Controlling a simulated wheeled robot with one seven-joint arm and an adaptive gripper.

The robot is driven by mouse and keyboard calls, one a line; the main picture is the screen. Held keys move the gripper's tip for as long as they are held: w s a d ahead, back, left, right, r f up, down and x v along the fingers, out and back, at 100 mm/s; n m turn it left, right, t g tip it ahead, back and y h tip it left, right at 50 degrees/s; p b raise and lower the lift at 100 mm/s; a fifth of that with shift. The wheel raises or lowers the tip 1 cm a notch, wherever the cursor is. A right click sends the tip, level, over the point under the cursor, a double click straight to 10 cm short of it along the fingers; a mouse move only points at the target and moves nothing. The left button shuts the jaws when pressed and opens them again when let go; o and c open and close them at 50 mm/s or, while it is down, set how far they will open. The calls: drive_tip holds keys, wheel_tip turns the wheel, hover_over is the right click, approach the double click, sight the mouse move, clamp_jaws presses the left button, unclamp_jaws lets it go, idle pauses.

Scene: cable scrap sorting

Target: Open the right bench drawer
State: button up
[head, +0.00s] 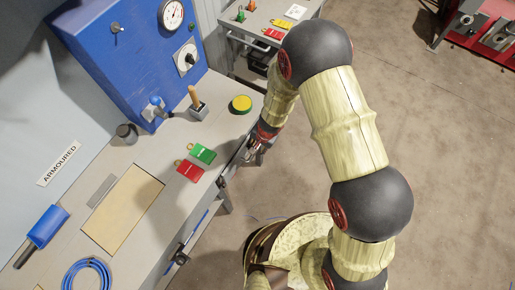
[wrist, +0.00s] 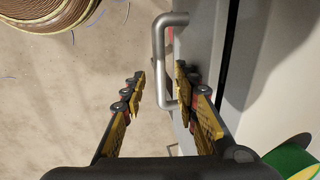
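The right bench drawer shows in the wrist view as a grey front (wrist: 203,35) with a bent metal bar handle (wrist: 158,45). My gripper (wrist: 159,76) is open, with one finger on each side of the handle's long bar. The fingers look apart from the bar; whether either touches it I cannot tell. In the head view my gripper (head: 256,146) is at the bench's front edge, near its right end. My arm and gripper hide most of that drawer there. The drawer looks shut or nearly so.
The bench top (head: 150,150) carries green (head: 203,154) and red (head: 190,171) tags, a yellow button (head: 241,104) and a blue cable coil (head: 87,273). A blue panel (head: 125,50) stands behind. A second bench (head: 262,18) is beyond. Floor (head: 440,170) to the right is clear.

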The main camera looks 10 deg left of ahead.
drive_tip(key=shift+f, duration=0.1)
drive_tip(key=shift+c, duration=1)
clamp_jaws()
